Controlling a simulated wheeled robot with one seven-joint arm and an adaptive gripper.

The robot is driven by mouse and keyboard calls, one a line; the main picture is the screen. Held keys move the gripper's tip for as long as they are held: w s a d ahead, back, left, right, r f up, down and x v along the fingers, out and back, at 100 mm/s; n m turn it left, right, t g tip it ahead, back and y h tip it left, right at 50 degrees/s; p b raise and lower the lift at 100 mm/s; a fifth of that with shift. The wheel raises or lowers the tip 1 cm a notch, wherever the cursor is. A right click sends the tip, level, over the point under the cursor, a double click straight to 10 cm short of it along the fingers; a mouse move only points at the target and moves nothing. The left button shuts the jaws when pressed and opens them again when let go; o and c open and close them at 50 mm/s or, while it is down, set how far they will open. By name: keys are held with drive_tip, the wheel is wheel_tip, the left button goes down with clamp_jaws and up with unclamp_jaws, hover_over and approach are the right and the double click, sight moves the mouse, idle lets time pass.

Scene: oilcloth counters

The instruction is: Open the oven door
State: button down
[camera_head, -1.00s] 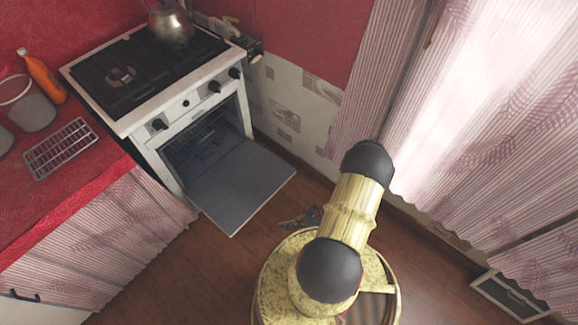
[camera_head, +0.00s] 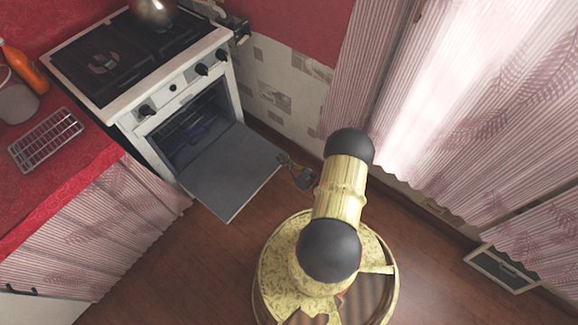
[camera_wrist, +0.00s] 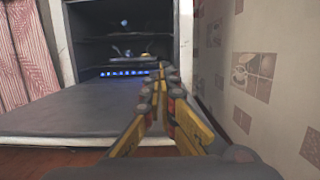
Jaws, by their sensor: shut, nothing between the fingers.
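The white oven (camera_head: 150,110) stands at the upper left in the head view. Its door (camera_head: 228,172) is folded down and lies about level, with the dark cavity (camera_head: 192,122) open behind it. In the wrist view the door (camera_wrist: 80,110) spreads across the left and middle, and the cavity with its racks (camera_wrist: 125,48) shows beyond. My gripper (camera_head: 284,160) is beside the door's right corner in the head view. In the wrist view my gripper (camera_wrist: 160,75) is shut and empty, its fingers pointing toward the oven; whether they touch the door is unclear.
A patterned wall (camera_wrist: 250,75) is close on the gripper's right. A kettle (camera_head: 153,10) sits on the stove top. A red counter (camera_head: 75,165) with a wire rack (camera_head: 45,138) is at the left. Wooden floor (camera_head: 165,265) is clear in front.

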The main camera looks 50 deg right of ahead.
drive_tip(key=x, duration=0.3)
drive_tip(key=shift+w+b, duration=0.3)
drive_tip(key=shift+b, duration=0.05)
drive_tip(key=shift+w+r, duration=0.2)
drive_tip(key=shift+r, duration=0.3)
drive_tip(key=shift+w+r, duration=0.2)
drive_tip(key=shift+r, duration=0.3)
drive_tip(key=shift+w+r, duration=0.45)
drive_tip(key=shift+r, duration=0.25)
drive_tip(key=shift+s, duration=0.1)
